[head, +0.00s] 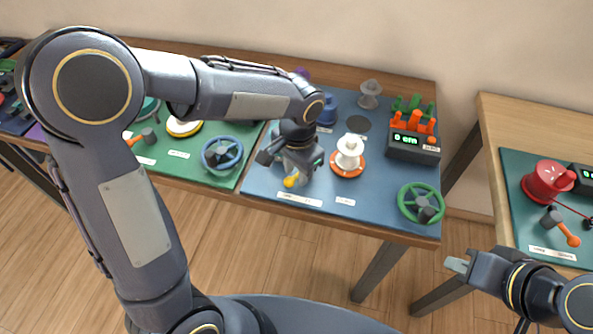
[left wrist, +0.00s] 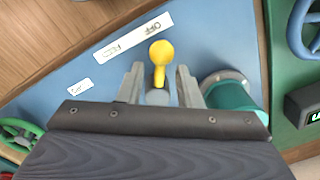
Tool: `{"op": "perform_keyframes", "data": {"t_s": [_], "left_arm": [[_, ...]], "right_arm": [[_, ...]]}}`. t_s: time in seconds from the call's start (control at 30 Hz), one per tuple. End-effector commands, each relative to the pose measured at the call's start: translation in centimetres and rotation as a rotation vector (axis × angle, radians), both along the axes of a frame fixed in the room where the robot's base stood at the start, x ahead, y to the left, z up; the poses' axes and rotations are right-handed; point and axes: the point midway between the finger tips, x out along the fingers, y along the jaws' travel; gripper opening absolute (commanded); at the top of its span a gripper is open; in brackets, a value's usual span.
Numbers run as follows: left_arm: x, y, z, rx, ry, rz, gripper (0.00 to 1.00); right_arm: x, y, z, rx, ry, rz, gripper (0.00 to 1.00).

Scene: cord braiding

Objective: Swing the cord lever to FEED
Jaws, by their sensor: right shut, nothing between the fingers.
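The cord lever has a yellow knob (head: 291,181) on the blue board, close to the front label strip (head: 299,199). In the left wrist view its yellow knob (left wrist: 161,50) and short shaft stand by a label (left wrist: 132,39) with dark OFF and fainter green lettering, seen upside down. The knob is nearer the OFF end. My left gripper (head: 298,175) is low over the lever; in the left wrist view its fingers (left wrist: 158,82) are apart, one on each side of the shaft. Contact cannot be told. My right gripper (head: 459,265) is shut and empty, off the tables.
On the blue board are a white spool (head: 348,156) on an orange base, a green handwheel (head: 421,203) and a dark box (head: 413,147) with orange pegs. A teal cylinder (left wrist: 227,92) stands close beside my left fingers. A right table (head: 489,130) bears a red drum (head: 545,181).

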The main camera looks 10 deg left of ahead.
Motion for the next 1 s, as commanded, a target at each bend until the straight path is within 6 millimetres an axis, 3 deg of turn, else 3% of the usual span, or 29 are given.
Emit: {"op": "perform_keyframes", "data": {"t_s": [0.33,0.6,1.0], "left_arm": [[0.01,0.03,-0.55,-0.001,-0.001,0.001,0.32],[-0.01,0.03,-0.53,0.0,0.0,0.001,0.0],[-0.17,-0.14,-0.57,0.0,0.002,0.05,0.0]], "right_arm": [[0.0,0.0,-0.05,0.0,0.0,0.0,0.0],[0.0,0.0,-0.05,0.0,0.0,0.0,0.0],[0.0,0.0,-0.18,0.0,0.0,0.0,0.0]]}}
